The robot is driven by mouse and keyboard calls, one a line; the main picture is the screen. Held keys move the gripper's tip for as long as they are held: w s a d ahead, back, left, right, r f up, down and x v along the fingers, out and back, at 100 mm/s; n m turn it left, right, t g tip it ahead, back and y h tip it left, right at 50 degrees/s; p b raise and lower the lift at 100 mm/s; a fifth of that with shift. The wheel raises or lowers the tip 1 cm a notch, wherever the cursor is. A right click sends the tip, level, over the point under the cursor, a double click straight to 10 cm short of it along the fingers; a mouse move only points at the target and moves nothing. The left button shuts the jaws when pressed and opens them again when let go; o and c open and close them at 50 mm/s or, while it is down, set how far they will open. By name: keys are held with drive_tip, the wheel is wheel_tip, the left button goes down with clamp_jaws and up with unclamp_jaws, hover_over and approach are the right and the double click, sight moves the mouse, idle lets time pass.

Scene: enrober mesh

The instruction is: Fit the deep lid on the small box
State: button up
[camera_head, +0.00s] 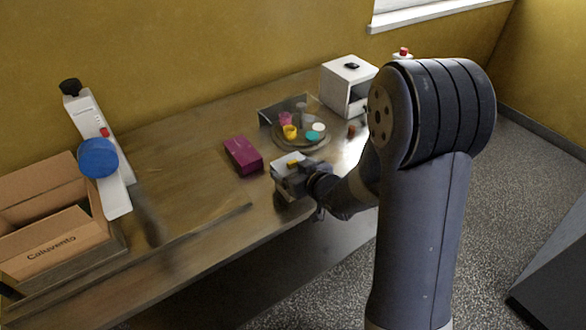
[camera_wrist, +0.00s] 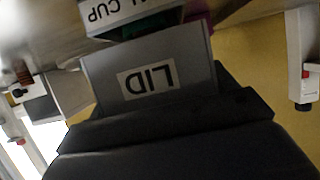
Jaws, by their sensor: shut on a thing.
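My gripper (camera_head: 302,180) is over the front part of the table, shut on a grey lid. The lid (camera_wrist: 136,68) fills the middle of the wrist view and bears a white label reading "LID", upside down. Just beyond it, a pale piece (camera_wrist: 125,14) with a label ending in "CUP" is cut off by the top edge, with a dark green band under it. I cannot tell whether lid and piece touch. In the head view a pale box-like shape (camera_head: 287,160) shows at my gripper, partly hidden. Which thing is the small box is not clear.
A magenta box (camera_head: 243,156) lies left of my gripper. Behind are a round tray (camera_head: 318,145) with several small coloured items and a white open-fronted box (camera_head: 345,75). A cardboard box (camera_head: 60,235) and a white stand with a blue disc (camera_head: 98,158) are left. The table's middle-left is clear.

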drive_tip(key=shift+f+b, duration=1.75)
idle(0.6)
drive_tip(key=o, duration=0.9)
drive_tip(key=v, duration=1.1)
drive_tip(key=shift+f, duration=0.1)
drive_tip(key=shift+w, duration=0.1)
